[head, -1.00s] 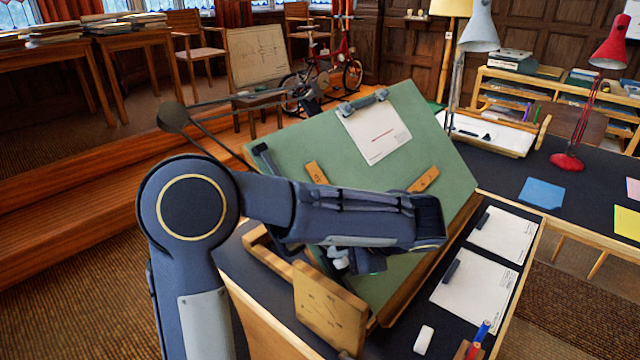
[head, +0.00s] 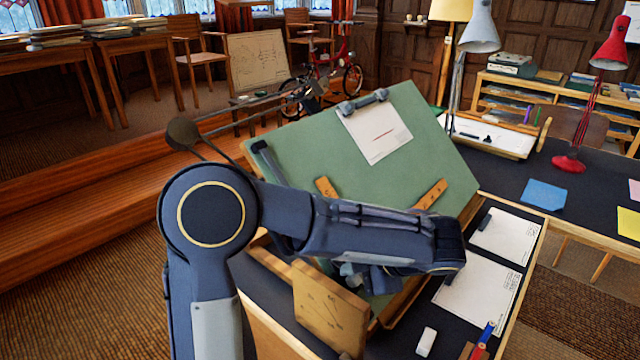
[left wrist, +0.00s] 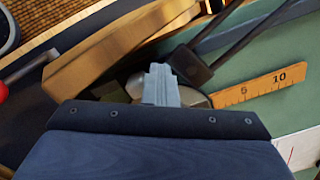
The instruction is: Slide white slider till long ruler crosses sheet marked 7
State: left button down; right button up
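A tilted green drafting board (head: 300,140) stands on the desk. A white sheet (head: 378,135) with a short red line is clipped near its top edge; no 7 is legible on it. Two wooden ruler ends show on the board, left (head: 327,188) and right (head: 430,194); my left arm covers the middle between them. A ruler marked 5 and 10 (left wrist: 262,87) shows in the left wrist view, beside my left gripper (left wrist: 160,84). A pale rounded part (left wrist: 194,98) is mostly hidden behind the fingers; I cannot tell whether it is the white slider. Finger opening is unclear.
Two more sheets, upper (head: 505,236) and lower (head: 476,289), lie on the dark desk right of the board, with dark bars on or beside them. A white block (head: 426,341) lies at the front. A red lamp (head: 568,162) stands behind right.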

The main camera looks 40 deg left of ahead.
pick_arm(q)
jog(key=shift+d+f, duration=0.1)
jog(key=shift+f, duration=0.25)
jog(key=shift+s+d+f+b, duration=0.15)
jog(key=shift+d+f+b, duration=0.3)
jog(key=shift+d+f, duration=0.25)
dwell(0.8)
jog(key=shift+a+r, duration=0.1)
jog(key=shift+a+r+p, duration=0.45)
jog(key=shift+p, duration=0.05)
jog(key=shift+d+r+p, duration=0.25)
jog(key=shift+r+p, duration=0.1)
jog(key=shift+d+r+p, duration=0.2)
jog(key=shift+r+p, duration=0.1)
jog(key=shift+r, duration=0.05)
jog(key=p+v, duration=0.3)
jog(key=v, duration=0.2)
jog(key=shift+d, duration=0.35)
